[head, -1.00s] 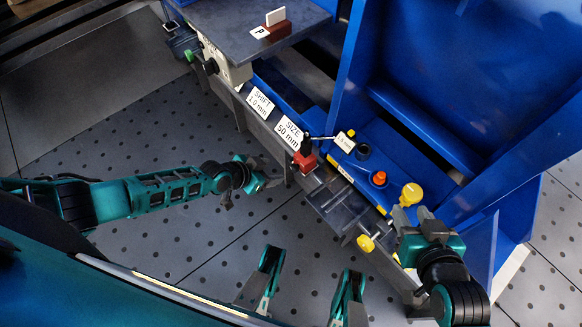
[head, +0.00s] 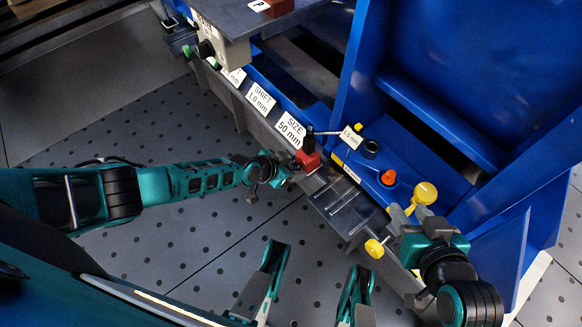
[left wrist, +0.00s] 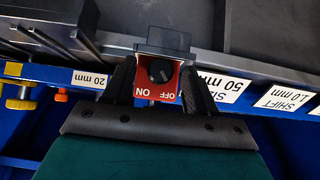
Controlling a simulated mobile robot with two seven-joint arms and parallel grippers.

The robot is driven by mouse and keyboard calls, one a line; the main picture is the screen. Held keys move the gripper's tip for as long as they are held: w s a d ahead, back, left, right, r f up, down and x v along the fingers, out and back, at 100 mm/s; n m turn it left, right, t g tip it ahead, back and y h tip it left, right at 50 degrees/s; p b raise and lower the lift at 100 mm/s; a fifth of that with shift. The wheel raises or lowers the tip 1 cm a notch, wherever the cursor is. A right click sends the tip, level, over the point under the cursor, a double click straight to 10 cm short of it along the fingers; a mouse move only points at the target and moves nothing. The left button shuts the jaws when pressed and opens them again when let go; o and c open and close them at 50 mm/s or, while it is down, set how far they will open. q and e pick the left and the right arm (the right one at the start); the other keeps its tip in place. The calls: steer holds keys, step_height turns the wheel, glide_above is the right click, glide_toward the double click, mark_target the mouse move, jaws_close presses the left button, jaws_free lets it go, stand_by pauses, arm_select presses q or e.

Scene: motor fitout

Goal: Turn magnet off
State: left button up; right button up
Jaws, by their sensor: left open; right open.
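The magnet switch is a red block (head: 308,161) on the front rail in the head view. The left wrist view shows its red face (left wrist: 143,89) with a round black knob (left wrist: 160,71) and the words ON and OFF, upside down. I cannot tell which word the knob points to. My left gripper (head: 291,169) is open at the red block. In the left wrist view its fingers (left wrist: 158,78) stand on either side of the block; whether they touch it is unclear. My right gripper (head: 411,216) is open beside a yellow knob (head: 425,194) at the right.
SIZE 50 mm (head: 291,129) and SHIFT 1.0 mm (head: 260,98) labels sit along the rail left of the block. An orange knob (head: 389,177) and a lower yellow knob (head: 374,248) are to the right. Tall blue panels (head: 460,70) rise behind. The dotted floor (head: 150,130) is clear.

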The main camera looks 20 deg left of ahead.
arm_select(q)
steer(key=shift+c, duration=0.5)
steer(key=c, duration=1)
steer(key=shift+o, duration=0.2)
steer(key=shift+r+y+p, duration=0.3)
steer(key=shift+p, duration=0.75)
steer(key=shift+t+p, duration=0.4)
steer(key=shift+p, duration=0.1)
steer(key=shift+w+m+t+y+p, duration=0.15)
steer(key=shift+m+t+y+p, duration=0.15)
steer(key=shift+m+y+p, duration=0.15)
steer(key=shift+f+m+t+y+p, duration=0.15)
steer(key=shift+m+t+y+p, duration=0.15)
steer(key=shift+y+p, duration=0.2)
steer(key=shift+d+f+m+t+y, duration=0.15)
steer(key=shift+m+t+y, duration=0.1)
steer(key=shift+t+y, duration=0.1)
steer(key=shift+s+d, duration=0.15)
steer(key=shift+s, duration=0.1)
arm_select(e)
steer(key=shift+s+d+r+h, duration=0.15)
steer(key=shift+s+d+r, duration=0.05)
steer(key=shift+d+r, duration=0.25)
steer(key=shift+s+d+r+h, duration=0.15)
steer(key=shift+s+d+r, duration=0.05)
steer(key=shift+d+r, duration=0.2)
steer(key=shift+r, duration=0.1)
